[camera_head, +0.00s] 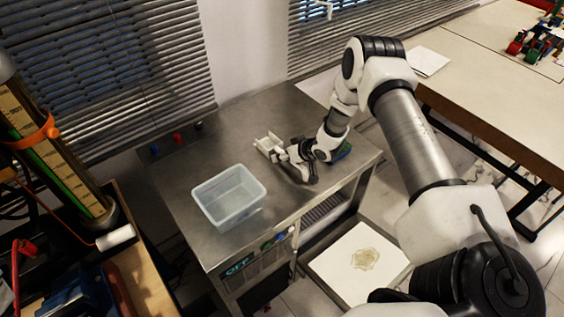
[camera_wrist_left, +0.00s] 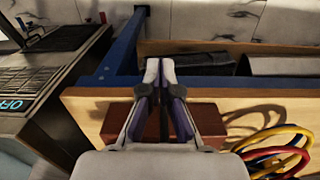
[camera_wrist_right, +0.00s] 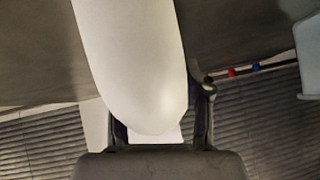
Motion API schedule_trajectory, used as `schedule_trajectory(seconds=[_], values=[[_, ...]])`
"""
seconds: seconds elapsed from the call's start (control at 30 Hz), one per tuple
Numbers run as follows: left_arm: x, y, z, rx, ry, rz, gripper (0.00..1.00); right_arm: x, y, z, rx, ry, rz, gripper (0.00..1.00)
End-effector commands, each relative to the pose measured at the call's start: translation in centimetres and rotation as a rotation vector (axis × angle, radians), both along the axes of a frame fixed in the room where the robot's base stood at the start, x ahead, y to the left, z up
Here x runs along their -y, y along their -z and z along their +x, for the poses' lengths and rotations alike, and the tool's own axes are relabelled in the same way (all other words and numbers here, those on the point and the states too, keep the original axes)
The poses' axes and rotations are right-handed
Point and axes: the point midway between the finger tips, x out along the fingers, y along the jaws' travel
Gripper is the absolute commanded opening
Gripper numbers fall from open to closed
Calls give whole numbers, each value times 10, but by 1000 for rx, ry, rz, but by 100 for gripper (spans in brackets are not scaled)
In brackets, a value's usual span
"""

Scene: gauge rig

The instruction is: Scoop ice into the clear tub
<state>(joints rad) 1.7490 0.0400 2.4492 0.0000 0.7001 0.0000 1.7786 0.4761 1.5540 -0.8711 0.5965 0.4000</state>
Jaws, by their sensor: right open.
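The clear tub (camera_head: 228,216) stands upright on the metal table; no ice shows in it. Its pale edge also shows at the right of the right wrist view (camera_wrist_right: 309,45). My right gripper (camera_head: 268,146) is open over the table, to the right of and behind the tub. In the right wrist view, a large smooth white rounded thing (camera_wrist_right: 135,60) reaches between the right fingers; I cannot tell whether it is a scoop or whether the fingers touch it. My left gripper (camera_wrist_left: 161,72) is shut and empty in the left wrist view, with its tips together. No ice is clearly visible.
The metal table (camera_head: 180,185) has bare room left of the tub. Small red and blue knobs lie by its back edge. A white square surface (camera_head: 330,262) with a pale yellowish patch is low at the front right. A wooden bench (camera_wrist_left: 90,110) with coloured cables lies under my left gripper.

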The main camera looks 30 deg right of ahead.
Motion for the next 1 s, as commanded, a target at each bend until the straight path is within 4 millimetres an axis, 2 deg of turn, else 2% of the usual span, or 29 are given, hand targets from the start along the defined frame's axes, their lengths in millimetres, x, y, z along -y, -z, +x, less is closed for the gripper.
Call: schedule_trajectory(seconds=[0.17, 0.2, 0.3, 0.73, 1.0], values=[[0, -2, 0, 1, 0, 0, 0, 0, -2, 0, 0, 1, 1, 49], [0, -2, 0, 0, 0, 0, 0, 0, -2, 0, 0, 1, 1, 34], [0, -2, 0, 0, 0, 0, 0, 0, -2, 0, 0, 1, 1, 0], [0, -4, 0, 0, 0, 0, 0, 0, -4, -1, -2, 0, 0, 0], [0, -23, 0, 0, 0, 0, 0, 0, -33, 0, 1, 2, 1, 0]])
